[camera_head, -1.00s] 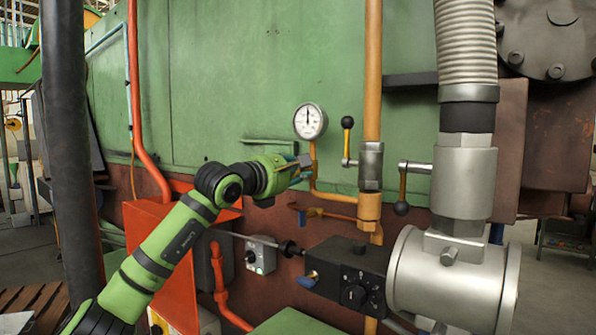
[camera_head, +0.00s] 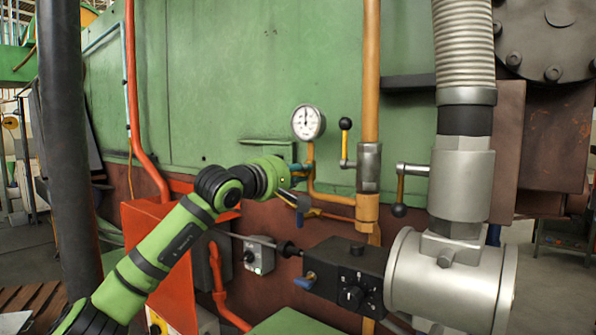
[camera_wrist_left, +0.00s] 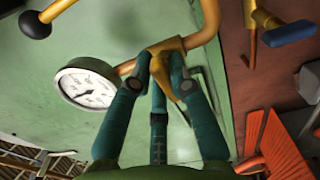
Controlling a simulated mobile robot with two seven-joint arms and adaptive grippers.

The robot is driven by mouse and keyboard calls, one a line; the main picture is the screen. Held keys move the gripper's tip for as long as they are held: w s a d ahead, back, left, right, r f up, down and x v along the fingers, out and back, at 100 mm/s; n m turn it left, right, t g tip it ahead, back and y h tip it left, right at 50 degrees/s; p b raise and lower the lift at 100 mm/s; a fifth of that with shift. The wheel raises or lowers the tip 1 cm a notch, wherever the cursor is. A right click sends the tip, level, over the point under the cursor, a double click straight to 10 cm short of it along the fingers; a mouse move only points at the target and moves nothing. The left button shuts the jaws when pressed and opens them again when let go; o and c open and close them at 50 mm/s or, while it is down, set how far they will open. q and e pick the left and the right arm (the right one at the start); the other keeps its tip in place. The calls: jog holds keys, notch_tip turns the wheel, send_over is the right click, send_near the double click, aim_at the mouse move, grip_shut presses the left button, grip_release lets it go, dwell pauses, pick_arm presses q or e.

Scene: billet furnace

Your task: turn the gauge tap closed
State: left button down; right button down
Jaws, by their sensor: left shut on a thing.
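The pressure gauge (camera_head: 308,122) has a white round dial and stands upright on an orange pipe (camera_head: 335,196) in front of the green furnace wall. In the left wrist view the gauge (camera_wrist_left: 88,88) is left of my fingers. The brass-coloured gauge tap (camera_wrist_left: 166,47) sits on the pipe below the gauge. My left gripper (camera_wrist_left: 163,70) is shut on the tap, with its teal fingers around it and partly covering it. In the head view my left gripper (camera_head: 300,170) is just under the gauge, and the tap is mostly hidden there. My right gripper is not in view.
Right of the gauge are a lever with a black knob (camera_head: 345,124) and a second black-knobbed lever (camera_head: 400,210). A blue-handled tap shows in the wrist view (camera_wrist_left: 288,33). Below are a black valve box (camera_head: 340,268) and an orange-red box (camera_head: 160,250).

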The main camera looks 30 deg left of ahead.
pick_arm(q)
jog(key=shift+r+m, duration=0.1)
jog(key=shift+m, duration=0.3)
jog(key=c, duration=1.2)
grip_release()
jog(key=shift+o, duration=0.3)
jog(key=s, duration=1.2)
jog(key=shift+a, duration=0.4)
